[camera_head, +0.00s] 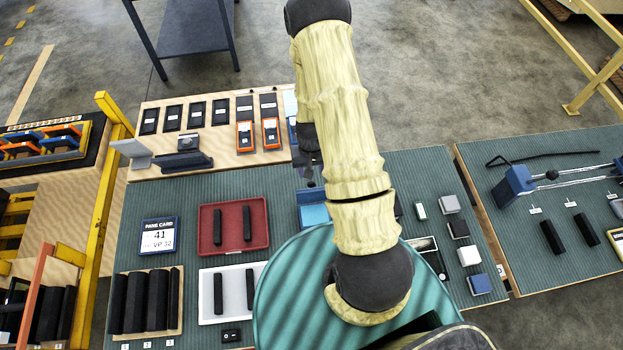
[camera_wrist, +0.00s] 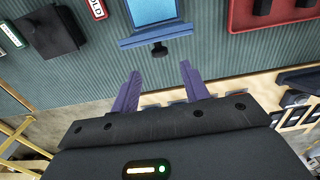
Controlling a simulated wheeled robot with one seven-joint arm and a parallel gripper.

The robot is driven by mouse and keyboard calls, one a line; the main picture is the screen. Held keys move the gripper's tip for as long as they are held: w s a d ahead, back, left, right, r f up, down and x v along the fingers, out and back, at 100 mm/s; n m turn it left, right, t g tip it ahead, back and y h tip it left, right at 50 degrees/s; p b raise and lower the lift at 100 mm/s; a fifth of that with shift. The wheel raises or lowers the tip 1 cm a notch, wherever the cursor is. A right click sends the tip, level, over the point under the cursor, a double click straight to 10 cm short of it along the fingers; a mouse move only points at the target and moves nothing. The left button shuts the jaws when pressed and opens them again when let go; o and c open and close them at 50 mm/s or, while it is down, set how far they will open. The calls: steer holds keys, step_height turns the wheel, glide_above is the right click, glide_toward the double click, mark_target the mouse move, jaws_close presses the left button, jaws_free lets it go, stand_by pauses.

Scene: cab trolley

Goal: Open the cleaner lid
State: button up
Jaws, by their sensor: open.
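The cleaner appears to be the blue box (camera_head: 313,213) on the green ribbed mat, partly hidden behind my arm. In the wrist view its light blue face (camera_wrist: 152,12) shows at the top, cut off by the frame. A darker blue bar (camera_wrist: 140,41) runs along its near edge, with a small dark knob (camera_wrist: 159,50) sticking out from it. I cannot tell whether the lid is open. My gripper (camera_wrist: 160,70) is open and empty, with its purple fingers apart. The knob lies ahead of the gap between the fingertips, not touched. In the head view my arm mostly hides the gripper.
A red tray (camera_head: 264,240) with two black bars lies left of the blue box; a white tray (camera_head: 206,318) lies nearer. Handheld devices stand on the wooden shelf (camera_head: 222,148) behind. Small blocks, one white (camera_head: 468,256), lie at right. A yellow post (camera_head: 105,215) stands at left.

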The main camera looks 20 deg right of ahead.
mark_target(312, 191)
steer(key=shift+f+p, duration=1.2)
steer(key=shift+f, duration=2.4)
jaws_close()
